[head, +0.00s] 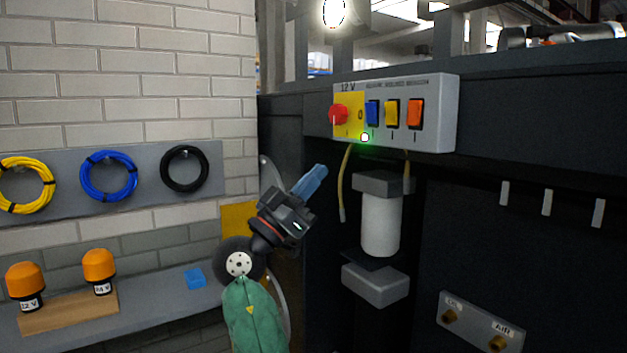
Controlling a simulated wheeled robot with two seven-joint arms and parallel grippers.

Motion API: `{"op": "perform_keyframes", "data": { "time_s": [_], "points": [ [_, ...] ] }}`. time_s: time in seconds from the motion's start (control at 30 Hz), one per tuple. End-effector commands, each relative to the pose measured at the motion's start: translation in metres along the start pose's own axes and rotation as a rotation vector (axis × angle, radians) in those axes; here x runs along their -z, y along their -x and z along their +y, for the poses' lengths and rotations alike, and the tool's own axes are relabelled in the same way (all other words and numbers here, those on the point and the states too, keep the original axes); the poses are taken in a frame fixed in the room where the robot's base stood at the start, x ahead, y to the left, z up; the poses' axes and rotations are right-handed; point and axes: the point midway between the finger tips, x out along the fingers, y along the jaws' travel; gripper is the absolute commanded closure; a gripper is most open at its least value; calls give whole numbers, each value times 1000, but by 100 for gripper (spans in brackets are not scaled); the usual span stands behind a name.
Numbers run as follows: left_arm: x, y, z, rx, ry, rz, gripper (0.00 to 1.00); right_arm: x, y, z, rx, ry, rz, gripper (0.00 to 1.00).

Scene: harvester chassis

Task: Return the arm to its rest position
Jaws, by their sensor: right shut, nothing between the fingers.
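My right gripper (312,181) is in the middle of the head view, at the end of my green-sleeved arm that comes up from the bottom. Its blue fingers are shut with nothing between them and point up and to the right. It appears just left of the white cylinder and below the switch box in the picture; its exact distance from them cannot be told. My left gripper is not in view.
The grey switch box (444,112) has a red knob, blue, yellow and orange switches, and a lit green lamp. A white cylinder (381,224) hangs below. At left, a shelf (160,312) holds two orange-capped items, under coiled cables.

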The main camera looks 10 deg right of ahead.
Motion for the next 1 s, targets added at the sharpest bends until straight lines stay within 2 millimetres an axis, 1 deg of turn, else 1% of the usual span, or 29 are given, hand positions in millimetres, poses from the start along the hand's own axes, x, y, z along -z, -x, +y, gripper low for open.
{"op": "perform_keyframes", "data": {
  "time_s": [0.17,0.27,0.33,0.47,0.67,0.77,0.93,1.0],
  "points": [
    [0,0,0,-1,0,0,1,0,0,0,0,15,0,100],
    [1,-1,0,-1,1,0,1,-3,0,2,-8,57,-16,100],
    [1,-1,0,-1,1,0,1,-11,0,0,0,82,-57,100],
    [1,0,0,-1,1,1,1,-26,2,-9,57,82,-138,100],
    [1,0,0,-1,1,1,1,-52,8,-28,198,49,-287,100],
    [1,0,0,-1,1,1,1,-67,14,-41,302,24,-379,100],
    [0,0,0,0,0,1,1,-91,30,-64,506,-21,-518,100],
    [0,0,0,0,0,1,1,-106,44,-73,599,-29,-573,100]
  ]
}}
